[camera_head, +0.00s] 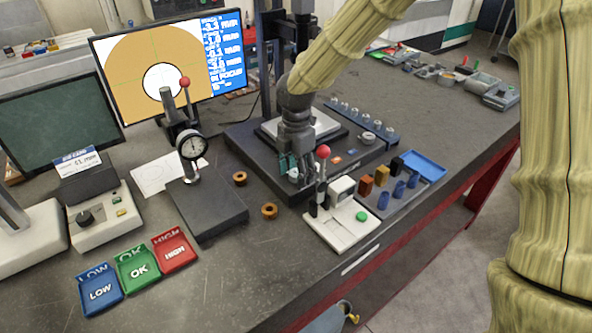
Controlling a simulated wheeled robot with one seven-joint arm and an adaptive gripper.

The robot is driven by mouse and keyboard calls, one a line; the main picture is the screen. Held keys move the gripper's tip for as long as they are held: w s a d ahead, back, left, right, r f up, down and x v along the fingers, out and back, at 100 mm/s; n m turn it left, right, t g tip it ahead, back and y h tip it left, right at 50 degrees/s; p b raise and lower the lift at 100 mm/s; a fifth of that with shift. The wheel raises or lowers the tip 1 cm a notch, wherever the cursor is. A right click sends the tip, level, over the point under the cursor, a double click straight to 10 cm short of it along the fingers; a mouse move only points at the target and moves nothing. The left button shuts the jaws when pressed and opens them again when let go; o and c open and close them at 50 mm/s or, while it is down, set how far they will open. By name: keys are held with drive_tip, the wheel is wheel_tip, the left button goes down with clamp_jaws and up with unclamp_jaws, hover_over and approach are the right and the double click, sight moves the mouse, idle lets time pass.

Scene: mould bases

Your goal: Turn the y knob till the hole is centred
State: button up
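The monitor (118,62) at the upper left shows a tan disc with a white hole and thin green cross lines. The hole sits low in the picture, partly covered by a red-balled lever in front. My gripper (293,176) points down at the front edge of the dark stage base (252,150) under the camera column. Its teal fingertips are close to that edge, and a small pale part shows between or behind them. The y knob cannot be made out; my gripper may hide it. Whether the fingers touch or grip anything is too small to tell.
A dial gauge stand (208,207) is at left, with two brown rings (269,211) beside it. A white lever press (342,226) with a red ball stands close in front of my gripper. LOW, OK and HIGH trays (138,268) lie front left. A blue tray (424,166) is at right.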

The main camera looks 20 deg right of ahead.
drive_tip(key=c, duration=0.9)
drive_tip(key=shift+r+m+p, duration=0.1)
drive_tip(key=shift+m+p, duration=0.7)
drive_tip(key=shift+m, duration=0.3)
drive_tip(key=m+p, duration=0.1)
drive_tip(key=m, duration=0.2)
drive_tip(key=shift+p, duration=0.35)
drive_tip(key=m+p, duration=0.1)
drive_tip(key=m, duration=0.4)
drive_tip(key=shift+m+p, duration=0.35)
drive_tip(key=shift+m, duration=0.05)
drive_tip(key=o, duration=1)
